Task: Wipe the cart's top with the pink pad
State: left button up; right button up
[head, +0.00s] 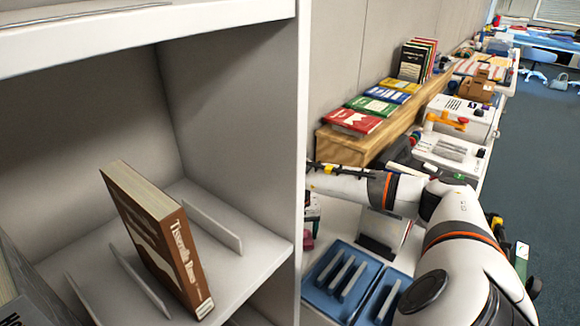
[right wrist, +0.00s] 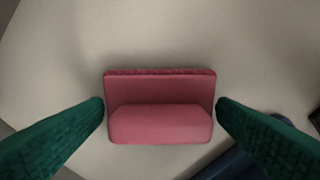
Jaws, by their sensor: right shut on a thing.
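The pink pad (right wrist: 160,122) is a block with a raised grip, seen in the right wrist view. My right gripper (right wrist: 160,112) has its two green fingers shut on the ends of the pad's grip. A pale surface (right wrist: 160,35) lies beneath the pad; I cannot tell whether the pad touches it, or whether it is the cart's top. In the head view my right arm reaches left behind a shelf panel, which hides its gripper and the pad. My left gripper is in neither view.
A white shelf unit (head: 303,130) with a brown book (head: 155,240) fills the left of the head view. Blue trays (head: 318,285) with upright slats lie below my right arm. A wooden ledge (head: 345,150) holds several books. A blue thing (right wrist: 235,162) shows low in the wrist view.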

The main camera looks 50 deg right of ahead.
aim_at(307, 244)
jog(key=shift+s+d+f, duration=0.1)
jog(key=shift+s+d, duration=0.05)
jog(key=shift+s, duration=1.7)
jog(key=shift+w, duration=0.1)
jog(key=shift+w+b, duration=0.65)
jog(key=shift+b, duration=0.05)
jog(key=shift+w+a+r+b, duration=0.15)
jog(key=shift+w+b, duration=0.2)
jog(key=shift+w, duration=0.8)
jog(key=shift+w+a+r+b, duration=0.1)
jog(key=shift+w+b, duration=0.25)
jog(key=shift+w, duration=0.8)
jog(key=shift+w+a+f+b, duration=0.1)
jog(key=shift+w+b, duration=0.2)
jog(key=shift+w, duration=0.4)
jog(key=shift+w+a+f+b, duration=0.1)
jog(key=shift+w+b, duration=0.2)
jog(key=shift+w, duration=0.4)
jog(key=shift+r, duration=0.15)
jog(key=shift+d+r+p, duration=0.1)
jog(key=shift+r+p, duration=0.5)
jog(key=shift+r, duration=0.05)
jog(key=shift+r+p, duration=1.3)
jog(key=shift+r, duration=0.95)
